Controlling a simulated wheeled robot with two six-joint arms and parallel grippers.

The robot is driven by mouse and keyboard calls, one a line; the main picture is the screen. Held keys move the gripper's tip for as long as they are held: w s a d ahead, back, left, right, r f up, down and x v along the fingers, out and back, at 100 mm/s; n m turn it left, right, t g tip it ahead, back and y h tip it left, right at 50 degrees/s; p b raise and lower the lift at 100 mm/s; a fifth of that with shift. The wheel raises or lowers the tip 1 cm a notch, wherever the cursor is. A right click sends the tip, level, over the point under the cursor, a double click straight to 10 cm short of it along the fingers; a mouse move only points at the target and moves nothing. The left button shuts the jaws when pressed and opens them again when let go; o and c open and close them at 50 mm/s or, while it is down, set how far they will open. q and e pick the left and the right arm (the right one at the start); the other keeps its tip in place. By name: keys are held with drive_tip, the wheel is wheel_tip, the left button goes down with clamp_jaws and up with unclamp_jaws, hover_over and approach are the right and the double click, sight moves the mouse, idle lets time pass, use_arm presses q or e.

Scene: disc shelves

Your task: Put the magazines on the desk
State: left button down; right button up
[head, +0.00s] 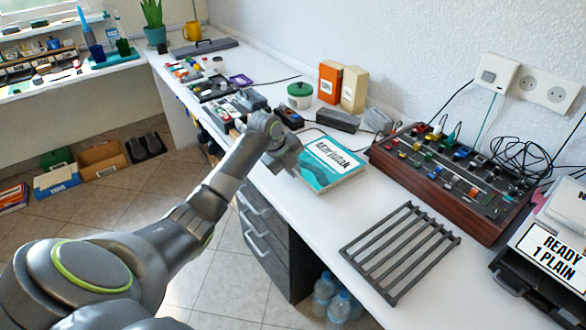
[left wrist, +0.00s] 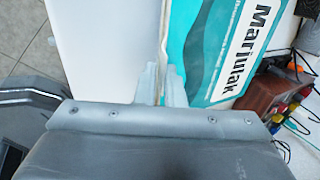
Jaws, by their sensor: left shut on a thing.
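A teal and white magazine (head: 332,163) titled "Marjutak" lies at the front edge of the white desk (head: 330,220). It looks thick; I cannot tell whether it is one magazine or a stack. My left gripper (head: 294,168) is at its left edge. In the left wrist view, the fingers (left wrist: 163,84) are shut on the edge of the magazine (left wrist: 215,50), and the cover lies to their right. The hand hides part of that edge. My right gripper is not in view.
A slatted grey rack (head: 400,250) lies on the desk in front of a wooden control panel (head: 455,180). An orange box (head: 330,82), a tan box (head: 354,90) and a green-lidded jar (head: 299,95) stand behind. Drawers (head: 262,225) are below.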

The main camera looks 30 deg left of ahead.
use_arm(q)
drive_tip(key=c, duration=1.6)
unclamp_jaws()
drive_tip(key=shift+o, duration=0.3)
drive_tip(key=shift+s+a+r, duration=0.1)
drive_tip(key=shift+r, duration=0.3)
drive_tip(key=v, duration=1.1)
drive_tip(key=shift+r+p, duration=0.15)
drive_tip(key=shift+p, duration=0.2)
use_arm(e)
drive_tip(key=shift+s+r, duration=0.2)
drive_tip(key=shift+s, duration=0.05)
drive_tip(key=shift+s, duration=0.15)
